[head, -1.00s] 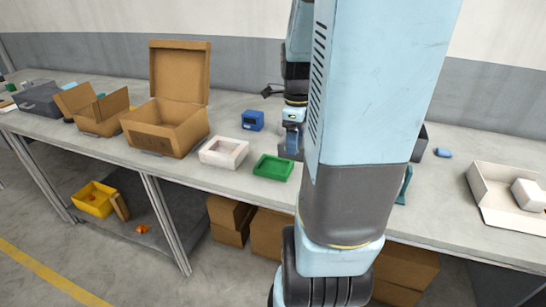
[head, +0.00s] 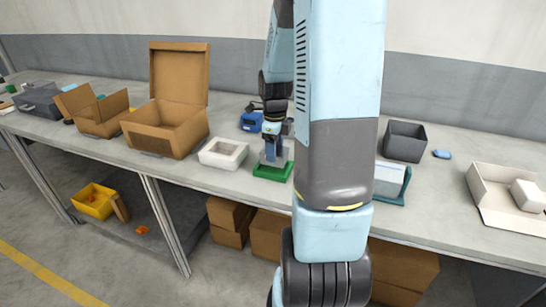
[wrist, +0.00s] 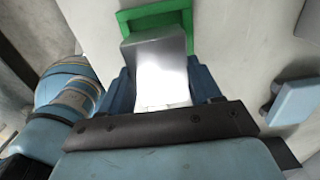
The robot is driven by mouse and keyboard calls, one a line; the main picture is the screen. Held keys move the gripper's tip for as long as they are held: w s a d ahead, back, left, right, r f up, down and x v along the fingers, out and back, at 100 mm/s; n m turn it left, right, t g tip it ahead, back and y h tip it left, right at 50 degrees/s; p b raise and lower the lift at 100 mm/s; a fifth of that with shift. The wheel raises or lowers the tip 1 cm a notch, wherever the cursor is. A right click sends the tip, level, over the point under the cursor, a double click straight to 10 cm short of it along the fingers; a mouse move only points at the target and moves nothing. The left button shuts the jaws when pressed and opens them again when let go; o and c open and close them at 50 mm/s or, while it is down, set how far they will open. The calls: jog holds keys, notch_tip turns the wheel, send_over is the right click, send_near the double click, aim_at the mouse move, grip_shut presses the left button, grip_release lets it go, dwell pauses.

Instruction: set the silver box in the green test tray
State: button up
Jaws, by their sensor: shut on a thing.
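The silver box (wrist: 160,72) is between the fingers of my gripper (wrist: 165,88) in the wrist view, and the gripper is shut on it. The green test tray (head: 272,173) is on the table, and my gripper (head: 272,155) is over it in the head view. In the wrist view the tray (wrist: 128,18) shows as a green rim just beyond the box. The box covers part of the tray. I cannot tell whether the box touches the tray's floor.
A white tray (head: 223,154) stands just left of the green tray. A blue device (head: 250,122) is behind it. A large open cardboard box (head: 165,130) is farther left. A dark grey bin (head: 405,141) and a white open box (head: 490,190) are to the right.

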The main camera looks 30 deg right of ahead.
jog(key=shift+w+f, duration=0.15)
jog(key=shift+f, duration=1.45)
jog(key=shift+f, duration=0.1)
jog(key=o, duration=1.1)
